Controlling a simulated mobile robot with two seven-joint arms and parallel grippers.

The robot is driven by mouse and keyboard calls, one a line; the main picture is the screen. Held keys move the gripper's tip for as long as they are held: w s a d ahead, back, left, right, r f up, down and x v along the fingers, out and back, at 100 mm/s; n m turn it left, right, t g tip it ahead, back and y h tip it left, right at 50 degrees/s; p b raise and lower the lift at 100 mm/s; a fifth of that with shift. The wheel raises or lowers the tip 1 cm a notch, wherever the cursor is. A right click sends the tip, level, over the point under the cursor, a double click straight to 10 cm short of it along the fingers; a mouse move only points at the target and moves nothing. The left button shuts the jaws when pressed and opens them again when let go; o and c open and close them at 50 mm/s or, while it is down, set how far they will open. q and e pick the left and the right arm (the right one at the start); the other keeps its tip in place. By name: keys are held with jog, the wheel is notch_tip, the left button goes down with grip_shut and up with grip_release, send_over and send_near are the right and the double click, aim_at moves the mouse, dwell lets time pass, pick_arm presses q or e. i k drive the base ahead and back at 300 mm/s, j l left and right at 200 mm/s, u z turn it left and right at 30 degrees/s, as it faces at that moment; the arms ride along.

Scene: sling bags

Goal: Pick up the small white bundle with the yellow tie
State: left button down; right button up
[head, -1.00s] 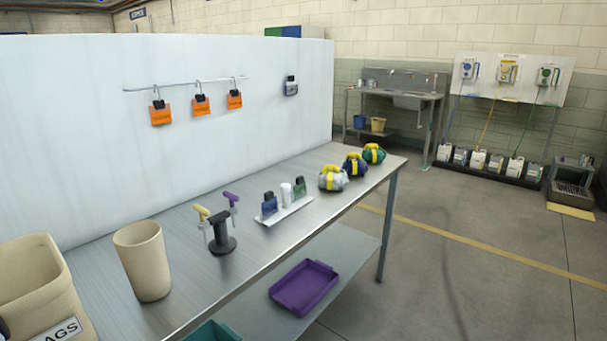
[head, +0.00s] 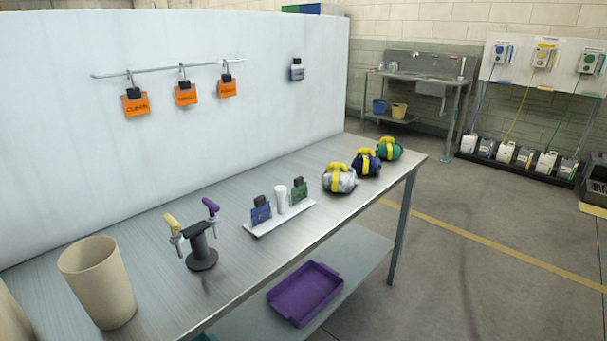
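The small white bundle with the yellow tie (head: 340,179) sits on the steel table (head: 160,205), toward its far right end. It is the nearest of three bundles in a row. Behind it are a dark blue bundle with a yellow tie (head: 366,163) and a green bundle with a yellow tie (head: 389,149). All three look rounded, with yellow knots on top. Neither of my grippers shows in the head view.
A white tray (head: 262,229) with small blue and green items and a white cylinder is left of the bundles. A black stand (head: 200,248) and beige bin (head: 97,283) stand further left. A purple tray (head: 304,293) lies on the lower shelf.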

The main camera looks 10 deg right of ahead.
aim_at(336, 177)
jog(key=i+l+u, duration=0.2)
jog(key=u, duration=0.15)
jog(key=i+l+u, duration=0.1)
jog(key=l+u, duration=0.3)
